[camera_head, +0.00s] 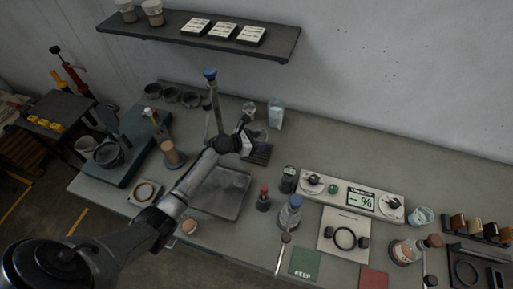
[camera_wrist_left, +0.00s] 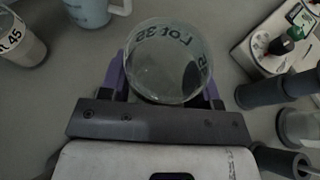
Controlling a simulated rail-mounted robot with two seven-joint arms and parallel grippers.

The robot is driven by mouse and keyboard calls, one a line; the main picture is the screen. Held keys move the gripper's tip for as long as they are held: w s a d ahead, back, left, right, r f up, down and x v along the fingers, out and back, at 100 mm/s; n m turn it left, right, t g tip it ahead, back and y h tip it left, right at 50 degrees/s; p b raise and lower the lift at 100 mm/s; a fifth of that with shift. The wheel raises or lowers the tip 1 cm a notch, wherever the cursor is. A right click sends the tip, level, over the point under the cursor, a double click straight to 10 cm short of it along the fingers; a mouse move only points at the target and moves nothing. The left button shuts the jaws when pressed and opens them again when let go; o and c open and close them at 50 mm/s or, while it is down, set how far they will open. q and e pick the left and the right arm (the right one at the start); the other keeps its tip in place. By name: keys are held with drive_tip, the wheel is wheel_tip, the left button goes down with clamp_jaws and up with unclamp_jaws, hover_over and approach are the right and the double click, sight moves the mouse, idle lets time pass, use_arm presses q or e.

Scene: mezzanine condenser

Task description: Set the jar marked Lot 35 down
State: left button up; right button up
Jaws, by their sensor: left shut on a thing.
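My left gripper (camera_head: 252,142) reaches in over the back middle of the bench. In the left wrist view its purple fingers (camera_wrist_left: 162,88) are shut on a clear glass jar (camera_wrist_left: 165,65), one on each side. The jar's marking starts "Lot 3"; its last character is hard to make out. The jar looks empty, and I look down into its round mouth. In the head view, the gripper partly hides the jar (camera_head: 261,134). I cannot tell whether its base touches the bench. My right gripper is not in view.
A jar marked 45 (camera_wrist_left: 22,45) and a pale blue pitcher (camera_wrist_left: 90,10) stand close beyond the held jar. A tray (camera_head: 222,192) is under the arm. A control panel (camera_head: 350,196) stands to the right. Bare bench lies behind the panel.

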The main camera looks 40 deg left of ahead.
use_arm(q)
drive_tip(key=shift+a+f, duration=0.25)
drive_tip(key=shift+a, duration=0.25)
drive_tip(key=shift+f+b, duration=0.8)
drive_tip(key=shift+f, duration=1.2)
drive_tip(key=shift+f, duration=0.15)
drive_tip(key=o, duration=1)
